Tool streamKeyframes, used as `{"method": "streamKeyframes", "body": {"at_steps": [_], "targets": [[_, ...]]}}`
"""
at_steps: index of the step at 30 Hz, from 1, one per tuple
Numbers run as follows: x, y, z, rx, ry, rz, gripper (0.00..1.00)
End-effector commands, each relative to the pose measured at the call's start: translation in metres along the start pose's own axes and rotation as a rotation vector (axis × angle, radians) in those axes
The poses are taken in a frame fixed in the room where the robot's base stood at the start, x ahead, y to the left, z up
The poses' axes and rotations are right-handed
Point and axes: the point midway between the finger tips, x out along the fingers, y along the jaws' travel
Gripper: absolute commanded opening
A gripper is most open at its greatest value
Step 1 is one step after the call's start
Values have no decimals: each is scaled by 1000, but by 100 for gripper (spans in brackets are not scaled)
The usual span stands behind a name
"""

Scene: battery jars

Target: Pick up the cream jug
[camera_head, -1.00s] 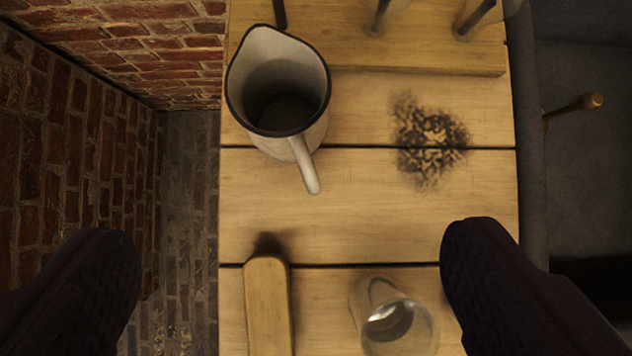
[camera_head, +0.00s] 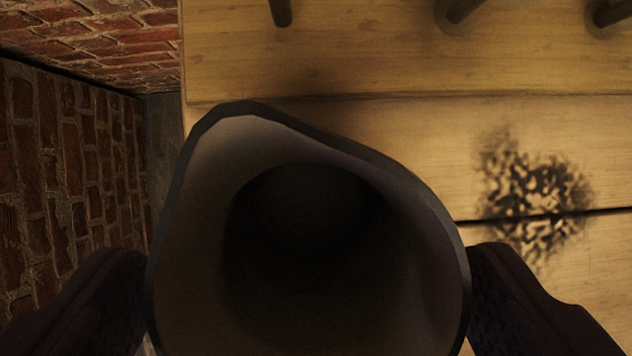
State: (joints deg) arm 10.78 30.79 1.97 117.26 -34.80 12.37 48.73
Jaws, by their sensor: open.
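The cream jug (camera_head: 200,235) stands large in the lower middle of the view, seen from above into its dark, empty-looking inside. Its dark rim points its spout up and to the left. Its handle and lower body are out of view. My gripper (camera_head: 308,290) is open, with one dark finger on the left of the jug and the other on the right. Both fingertips appear close to the jug's sides; I cannot tell whether they touch it.
The jug is over a wooden plank table (camera_head: 400,125). A raised wooden board (camera_head: 360,50) with several dark pegs lies behind it. A dark speckled patch (camera_head: 535,200) is on the right. A brick wall (camera_head: 65,170) stands close on the left.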

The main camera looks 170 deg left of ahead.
Motion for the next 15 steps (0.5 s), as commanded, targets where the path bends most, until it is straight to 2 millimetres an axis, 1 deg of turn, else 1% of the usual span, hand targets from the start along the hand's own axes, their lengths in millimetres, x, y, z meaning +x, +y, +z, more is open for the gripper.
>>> {"method": "streamKeyframes", "body": {"at_steps": [1,4,7,12,13,14,15], "targets": [[12,2,0,3,-2,1,100],[24,1,0,1,-1,1,100],[29,1,0,1,-1,1,100],[28,1,-1,0,0,0,100],[28,1,-1,0,0,0,98],[28,1,-1,0,0,0,91],[28,1,-1,0,0,0,82]]}}
